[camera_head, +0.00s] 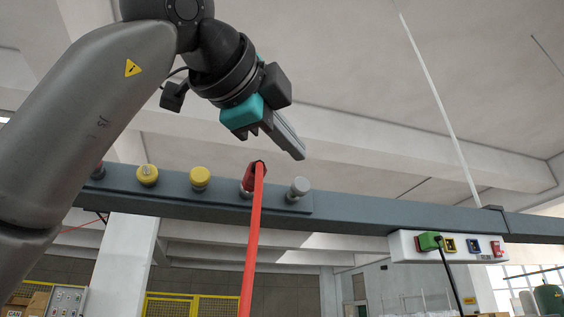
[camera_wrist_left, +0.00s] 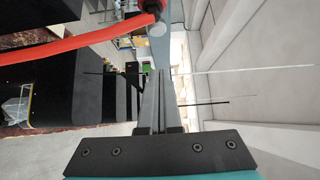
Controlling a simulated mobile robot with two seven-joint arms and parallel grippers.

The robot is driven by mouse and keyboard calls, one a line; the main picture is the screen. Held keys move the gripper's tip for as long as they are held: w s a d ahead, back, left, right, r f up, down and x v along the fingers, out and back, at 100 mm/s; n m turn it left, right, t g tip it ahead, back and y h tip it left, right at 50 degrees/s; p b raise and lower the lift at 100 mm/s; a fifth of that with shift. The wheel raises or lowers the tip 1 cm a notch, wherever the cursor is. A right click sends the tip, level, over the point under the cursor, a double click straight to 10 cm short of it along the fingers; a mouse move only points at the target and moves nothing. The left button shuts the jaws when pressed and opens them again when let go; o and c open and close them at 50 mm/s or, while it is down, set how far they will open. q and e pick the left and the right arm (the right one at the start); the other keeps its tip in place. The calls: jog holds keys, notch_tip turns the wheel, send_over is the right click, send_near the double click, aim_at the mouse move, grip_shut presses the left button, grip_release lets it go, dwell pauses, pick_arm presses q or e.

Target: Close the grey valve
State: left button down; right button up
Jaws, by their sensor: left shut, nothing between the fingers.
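A round grey knob (camera_head: 299,188), which looks like the grey valve, sits on the right end of a plate on the dark grey overhead beam. It also shows in the left wrist view (camera_wrist_left: 157,29), next to the red hose fitting. My left gripper (camera_head: 302,156) is shut and empty, its fingertips above the grey knob in the head view and apart from it. The shut fingers also show in the left wrist view (camera_wrist_left: 160,73). Whether the valve is open or closed cannot be told. My right gripper is not in view.
A red hose (camera_head: 251,245) hangs from a red fitting (camera_head: 256,170) just left of the grey knob. Two yellow knobs (camera_head: 147,175) (camera_head: 199,178) sit further left. A white socket box (camera_head: 405,247) with a green plug (camera_head: 429,241) hangs on the beam at right.

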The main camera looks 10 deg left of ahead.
aim_at(297, 183)
pick_arm(q)
jog(key=w+p, duration=0.1)
jog(key=w, duration=0.2)
jog(key=w+p, duration=0.1)
jog(key=w, duration=0.2)
jog(key=w+p, duration=0.1)
jog(key=w, duration=0.2)
jog(key=shift+d, duration=0.25)
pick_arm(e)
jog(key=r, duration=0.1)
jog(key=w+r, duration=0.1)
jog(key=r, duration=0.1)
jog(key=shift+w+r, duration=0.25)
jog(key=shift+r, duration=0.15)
pick_arm(q)
jog(key=shift+w, duration=0.1)
jog(key=shift+w+a+f, duration=0.1)
jog(key=shift+w+a, duration=0.3)
jog(key=shift+w, duration=0.4)
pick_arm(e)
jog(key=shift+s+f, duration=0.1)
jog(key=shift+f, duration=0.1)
pick_arm(q)
jog(key=shift+a, duration=0.1)
